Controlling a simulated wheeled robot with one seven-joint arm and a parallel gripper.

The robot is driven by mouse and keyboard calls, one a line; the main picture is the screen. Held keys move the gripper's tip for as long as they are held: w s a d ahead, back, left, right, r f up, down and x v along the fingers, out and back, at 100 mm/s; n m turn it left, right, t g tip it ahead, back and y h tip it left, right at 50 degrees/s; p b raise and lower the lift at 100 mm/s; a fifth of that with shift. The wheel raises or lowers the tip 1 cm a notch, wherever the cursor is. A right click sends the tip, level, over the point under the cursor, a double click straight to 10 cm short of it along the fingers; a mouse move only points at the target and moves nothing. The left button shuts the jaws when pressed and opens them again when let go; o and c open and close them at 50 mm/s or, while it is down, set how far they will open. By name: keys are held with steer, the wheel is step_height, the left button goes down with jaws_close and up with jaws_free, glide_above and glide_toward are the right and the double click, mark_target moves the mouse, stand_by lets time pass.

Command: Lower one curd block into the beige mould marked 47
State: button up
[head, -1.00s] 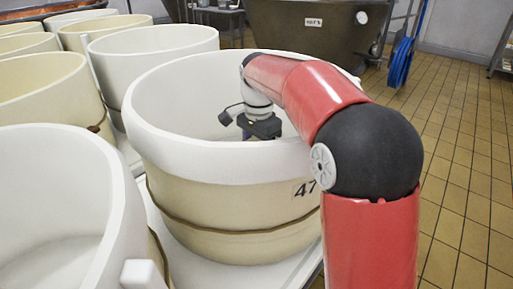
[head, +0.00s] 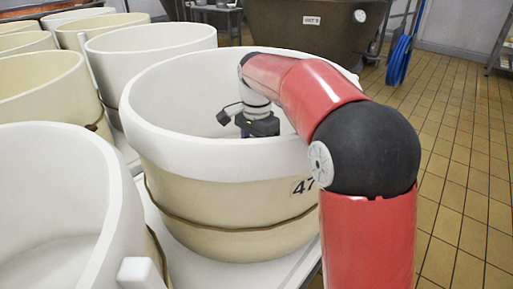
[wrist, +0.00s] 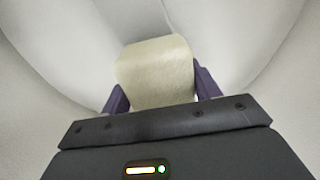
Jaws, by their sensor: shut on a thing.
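The beige mould marked 47 (head: 215,200) stands in the middle of the head view, with a white lining over its rim and inside. My arm reaches over its right rim. My gripper (wrist: 156,92) is inside the mould, shut on a pale yellowish curd block (wrist: 156,70). The block sits between the two purple fingers in the wrist view, with white lining folds around it. In the head view the near wall hides the fingers and the block. I cannot tell whether the block touches the mould's floor.
Another lined mould (head: 50,190) stands close at the left front, and several more stand in rows behind. A dark vat (head: 305,32) and a blue hose reel (head: 400,60) are at the back. The tiled floor (head: 460,150) at the right is clear.

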steer(key=shift+f+b, duration=0.35)
steer(key=shift+f, duration=0.3)
stand_by(0.4)
steer(key=o, duration=1.3)
